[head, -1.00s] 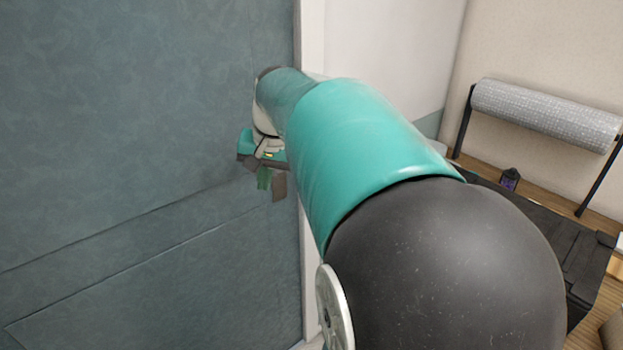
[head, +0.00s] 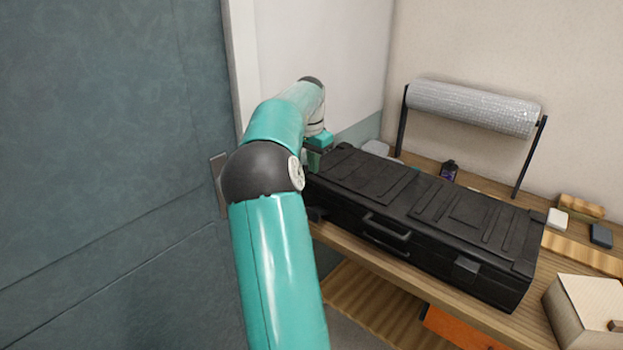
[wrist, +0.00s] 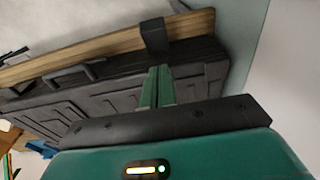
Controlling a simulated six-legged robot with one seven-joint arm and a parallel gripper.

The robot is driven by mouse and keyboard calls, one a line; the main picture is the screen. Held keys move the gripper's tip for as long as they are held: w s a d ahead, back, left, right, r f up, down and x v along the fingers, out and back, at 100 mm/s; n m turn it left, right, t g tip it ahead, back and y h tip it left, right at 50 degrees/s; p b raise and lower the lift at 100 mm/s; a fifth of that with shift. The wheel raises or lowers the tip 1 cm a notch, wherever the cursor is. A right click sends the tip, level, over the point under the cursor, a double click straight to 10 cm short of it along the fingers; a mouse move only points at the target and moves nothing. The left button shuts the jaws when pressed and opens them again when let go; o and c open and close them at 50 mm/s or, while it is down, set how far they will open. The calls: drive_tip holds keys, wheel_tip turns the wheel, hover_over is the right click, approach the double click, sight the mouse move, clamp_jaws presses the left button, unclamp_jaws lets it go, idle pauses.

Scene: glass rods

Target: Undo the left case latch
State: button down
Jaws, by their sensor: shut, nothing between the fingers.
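A long black case (head: 420,205) lies closed on the wooden bench, with a handle (head: 386,228) on its front. Its left latch (head: 316,213) shows as a small dark piece at the front left, partly behind my arm. In the wrist view the latch (wrist: 154,36) sticks out dark from the case's front edge, against the bench wood. My gripper (wrist: 157,72) has its green fingers shut and empty over the lid, tips just short of the latch; I cannot tell if they touch. In the head view my gripper (head: 318,158) is at the case's left end, its fingers mostly hidden.
The right latch (head: 467,268) is on the case front. A roll of bubble wrap (head: 474,107) stands on black legs behind. A cardboard box (head: 580,310) sits at the right. A blue-grey panel (head: 110,150) and white wall close off the left.

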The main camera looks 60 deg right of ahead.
hover_over(318, 215)
drive_tip(key=w+d, duration=0.3)
drive_tip(key=f, duration=0.8)
drive_tip(key=shift+s+a+f, duration=0.15)
drive_tip(key=shift+a, duration=0.05)
drive_tip(key=f, duration=0.1)
drive_tip(key=a+f, duration=0.1)
drive_tip(key=f, duration=0.1)
drive_tip(key=shift+a+f, duration=0.25)
drive_tip(key=shift+f, duration=0.15)
drive_tip(key=shift+a+f, duration=0.1)
